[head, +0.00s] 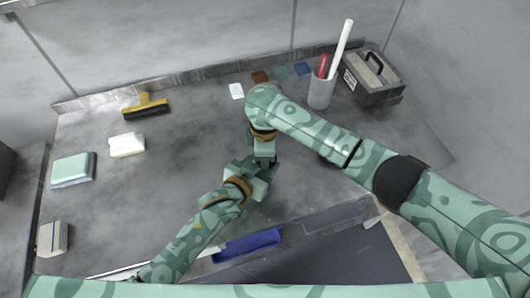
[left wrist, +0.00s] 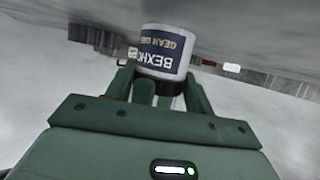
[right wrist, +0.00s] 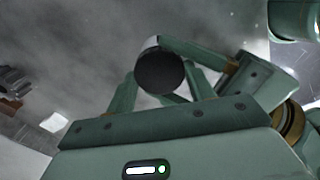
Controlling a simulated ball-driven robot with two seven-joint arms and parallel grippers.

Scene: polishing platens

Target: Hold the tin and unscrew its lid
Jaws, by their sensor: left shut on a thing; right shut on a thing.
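The tin (left wrist: 166,50) is white with a dark blue label whose lettering stands upside down in the left wrist view. My left gripper (left wrist: 158,84) is shut on the tin, its fingers on either side. In the right wrist view the lid (right wrist: 159,73) is a round black face with a sliver of white tin (right wrist: 151,42) beyond it. My right gripper (right wrist: 160,92) is shut on the lid, one finger on each side. In the head view my left gripper (head: 256,180) and right gripper (head: 264,160) meet mid-table and hide the tin.
A cup (head: 320,92) with a red item and a white rod stands at the back right beside a grey toolbox (head: 371,78). A yellow-and-black squeegee (head: 147,106), a white cloth (head: 127,144) and a green-and-white block (head: 73,169) lie left. A blue item (head: 246,245) lies at the front.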

